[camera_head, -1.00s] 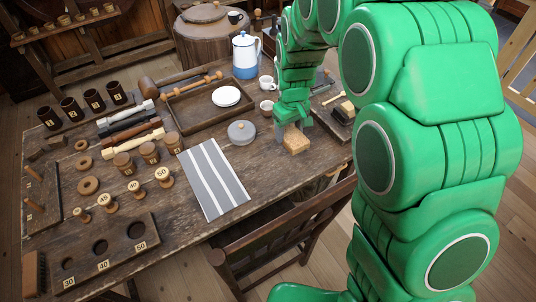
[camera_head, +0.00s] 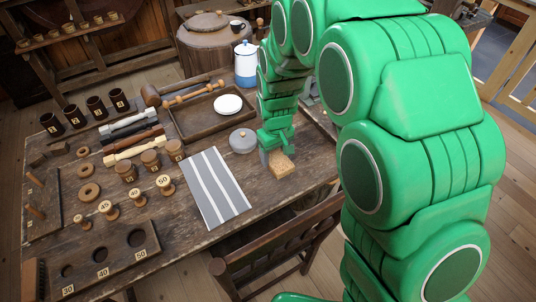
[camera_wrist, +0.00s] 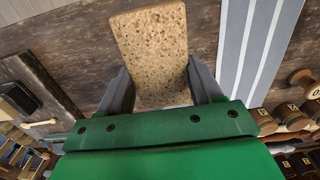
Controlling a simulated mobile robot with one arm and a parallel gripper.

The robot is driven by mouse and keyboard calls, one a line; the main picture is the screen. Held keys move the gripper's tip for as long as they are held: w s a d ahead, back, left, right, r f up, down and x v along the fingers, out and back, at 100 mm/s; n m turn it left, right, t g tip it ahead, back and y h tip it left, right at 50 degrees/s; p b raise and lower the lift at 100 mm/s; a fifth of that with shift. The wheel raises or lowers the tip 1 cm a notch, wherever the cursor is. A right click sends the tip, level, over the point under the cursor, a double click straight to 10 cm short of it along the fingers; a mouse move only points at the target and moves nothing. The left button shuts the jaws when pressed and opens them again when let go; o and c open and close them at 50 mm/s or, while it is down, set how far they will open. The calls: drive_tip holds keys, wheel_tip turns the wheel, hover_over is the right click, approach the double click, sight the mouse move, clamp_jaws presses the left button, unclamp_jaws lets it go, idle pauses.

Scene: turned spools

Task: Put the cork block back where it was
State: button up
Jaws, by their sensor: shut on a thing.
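The cork block (camera_head: 281,167) is tan and speckled. My gripper (camera_head: 275,155) is shut on it, near the table's front edge, right of the striped cloth. In the wrist view the cork block (camera_wrist: 152,50) sits tilted between the two grey fingers of my gripper (camera_wrist: 162,85), and its far end sticks out past them. I cannot tell for certain whether its underside touches the table.
The grey striped cloth (camera_head: 214,188) lies left of the block, and a round grey lid (camera_head: 242,140) behind it. A wooden tray (camera_head: 190,130) with a white plate (camera_head: 228,104) stands farther back. A chair (camera_head: 285,240) is at the front edge. Numbered spools (camera_head: 165,186) stand left.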

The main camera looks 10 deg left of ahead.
drive_tip(key=w, duration=0.1)
drive_tip(key=w+a+f, duration=0.1)
drive_tip(key=w+a, duration=0.1)
drive_tip(key=shift+w+f, duration=0.3)
drive_tip(key=shift+f, duration=0.1)
drive_tip(key=w+f, duration=0.1)
drive_tip(key=w+a+f, duration=0.1)
drive_tip(key=f, duration=0.1)
drive_tip(key=w+f, duration=0.1)
drive_tip(key=shift+w+a+f, duration=0.2)
drive_tip(key=shift+a+f, duration=0.1)
drive_tip(key=shift+a, duration=0.05)
drive_tip(key=shift+w+a+f, duration=0.25)
drive_tip(key=shift+w+f, duration=0.25)
drive_tip(key=shift+f, duration=1.7)
drive_tip(key=o, duration=1.2)
drive_tip(key=shift+f, duration=0.1)
